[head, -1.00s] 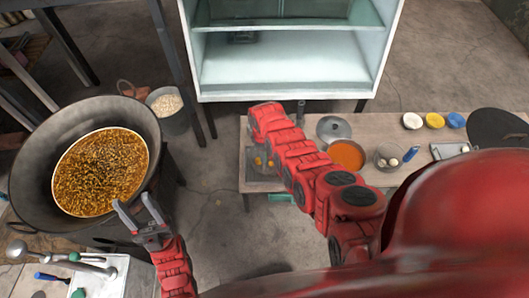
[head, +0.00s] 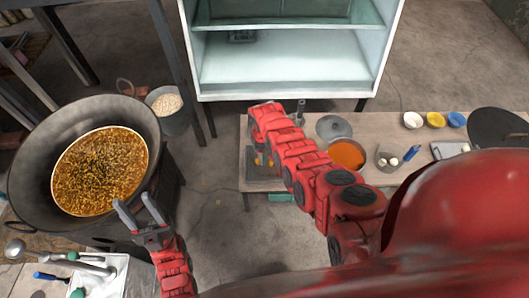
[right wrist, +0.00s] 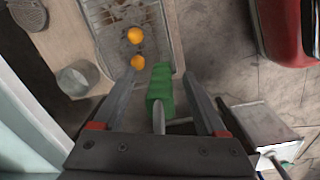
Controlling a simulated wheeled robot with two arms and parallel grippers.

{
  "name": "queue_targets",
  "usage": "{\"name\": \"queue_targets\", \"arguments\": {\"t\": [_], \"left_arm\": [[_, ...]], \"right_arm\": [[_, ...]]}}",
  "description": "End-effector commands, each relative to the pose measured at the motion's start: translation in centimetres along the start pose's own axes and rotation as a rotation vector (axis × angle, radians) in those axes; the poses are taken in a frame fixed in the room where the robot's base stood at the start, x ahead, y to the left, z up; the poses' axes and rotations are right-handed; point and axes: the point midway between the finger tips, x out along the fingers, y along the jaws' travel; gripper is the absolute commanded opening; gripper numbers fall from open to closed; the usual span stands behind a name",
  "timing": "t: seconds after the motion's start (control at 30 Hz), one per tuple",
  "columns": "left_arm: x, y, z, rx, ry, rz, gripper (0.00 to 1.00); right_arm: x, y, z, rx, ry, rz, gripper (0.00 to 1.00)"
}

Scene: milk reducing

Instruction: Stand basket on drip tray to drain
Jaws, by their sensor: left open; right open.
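A grey drip tray (head: 262,184) lies at the left end of the table, partly under my right arm. In the right wrist view the tray (right wrist: 157,14) has a speckled metal surface with two orange pieces on it. My right gripper (right wrist: 170,78) is open. A green handle (right wrist: 160,88) on a thin metal rod lies between its fingers in the picture; I cannot tell whether they touch. I cannot clearly make out a basket; the handle may belong to it. My left gripper (head: 143,212) is open and empty beside the wok's right rim.
A large dark wok (head: 27,168) holds brown, grainy contents at the left. A bucket of pale grains (head: 168,116) stands behind it. A pale cabinet (head: 290,75) stands behind.

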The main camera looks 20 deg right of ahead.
Motion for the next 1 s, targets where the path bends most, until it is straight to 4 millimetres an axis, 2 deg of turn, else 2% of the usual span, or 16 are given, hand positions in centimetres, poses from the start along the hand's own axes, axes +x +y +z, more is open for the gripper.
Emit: {"name": "queue_targets", "arguments": {"t": [0.27, 0.57, 0.97, 1.0], "left_arm": [[0.8, 0.0, -0.1, 0.000, 0.000, 0.000, 0.50], [0.9, 0.0, -0.1, 0.000, 0.000, 0.000, 0.50], [0.1, 0.0, 0.0, 0.000, 0.000, 0.000, 0.50], [0.7, 0.0, -0.1, 0.000, 0.000, 0.000, 0.50]], "right_arm": [[-2.1, 0.0, 0.0, 0.001, 0.002, 0.001, 0.74], [-6.1, 0.0, -0.1, 0.001, 0.004, 0.003, 0.74], [-14.2, 0.1, -0.1, 0.000, 0.003, 0.005, 0.74], [-15.3, 0.1, 0.0, 0.000, 0.002, 0.003, 0.74]]}}
